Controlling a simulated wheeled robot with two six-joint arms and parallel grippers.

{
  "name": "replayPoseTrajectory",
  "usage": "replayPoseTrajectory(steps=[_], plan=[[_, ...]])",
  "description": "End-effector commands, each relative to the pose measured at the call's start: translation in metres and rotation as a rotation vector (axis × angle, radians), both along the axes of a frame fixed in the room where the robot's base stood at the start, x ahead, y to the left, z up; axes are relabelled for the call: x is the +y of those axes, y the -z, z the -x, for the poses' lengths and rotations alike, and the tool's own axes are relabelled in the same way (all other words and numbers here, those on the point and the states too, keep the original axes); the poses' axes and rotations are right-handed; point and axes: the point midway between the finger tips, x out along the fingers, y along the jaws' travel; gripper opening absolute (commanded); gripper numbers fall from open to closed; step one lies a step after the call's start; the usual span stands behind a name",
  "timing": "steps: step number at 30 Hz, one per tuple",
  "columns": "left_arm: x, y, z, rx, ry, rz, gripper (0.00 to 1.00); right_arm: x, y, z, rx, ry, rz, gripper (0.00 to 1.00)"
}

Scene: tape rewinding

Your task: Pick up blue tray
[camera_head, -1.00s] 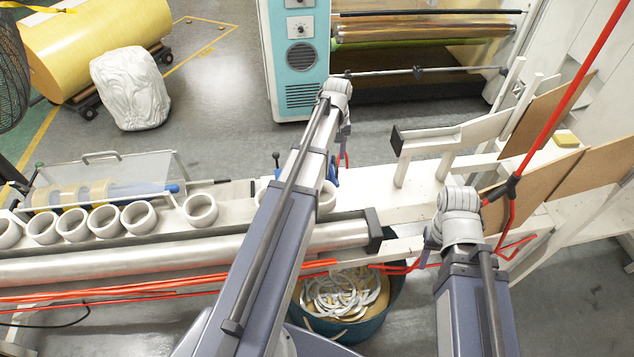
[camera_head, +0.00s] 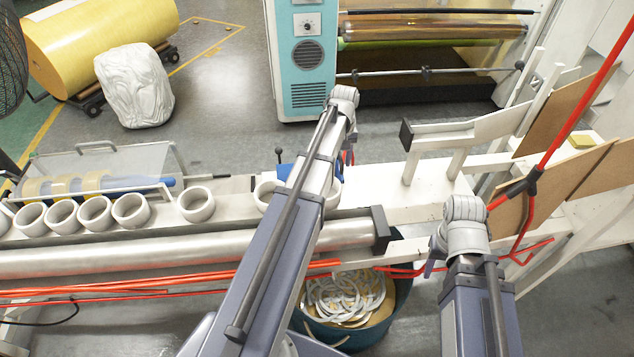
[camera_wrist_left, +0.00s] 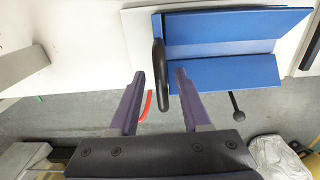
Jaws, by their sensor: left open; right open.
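The blue tray (camera_head: 286,171) is on the white bench in the head view, mostly hidden behind my left arm. In the left wrist view the blue tray (camera_wrist_left: 225,72) shows as a wide blue piece with a folded upper face and a black curved handle (camera_wrist_left: 158,60) at its left end. My left gripper (camera_wrist_left: 160,74) is open, with the handle's lower part showing between its fingertips. I cannot tell whether they touch it. My right gripper (camera_head: 431,260) is at the right in the head view, away from the tray; its fingers are mostly hidden.
Several white rings (camera_head: 131,210) stand along the bench, above a long metal roller (camera_head: 150,254). Red cords (camera_head: 120,288) run in front. A dark green bin (camera_head: 398,300) of white scraps stands below. A white bracket (camera_head: 455,134) and brown boards (camera_head: 540,180) are at the right.

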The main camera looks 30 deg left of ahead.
Motion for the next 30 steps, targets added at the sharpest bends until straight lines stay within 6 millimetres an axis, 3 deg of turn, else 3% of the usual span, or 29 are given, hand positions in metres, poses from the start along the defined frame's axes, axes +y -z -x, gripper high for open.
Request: replayPoseTrajectory(steps=[8,20,29,30], plan=[[-0.001,0.008,0.002,0.0,0.0,0.0,0.47,0.0,0.008,0.0,0.0,0.0,0.0,0.5],[-0.004,0.053,0.009,0.0,0.0,0.0,0.47,0.0,0.053,0.0,0.0,0.0,0.0,0.5],[-0.004,0.053,0.009,0.0,0.0,0.0,0.47,0.0,0.053,0.0,0.0,0.0,0.0,0.5],[-0.004,0.053,0.009,0.0,0.0,0.0,0.44,0.0,0.053,0.0,0.0,0.0,0.0,0.5]])
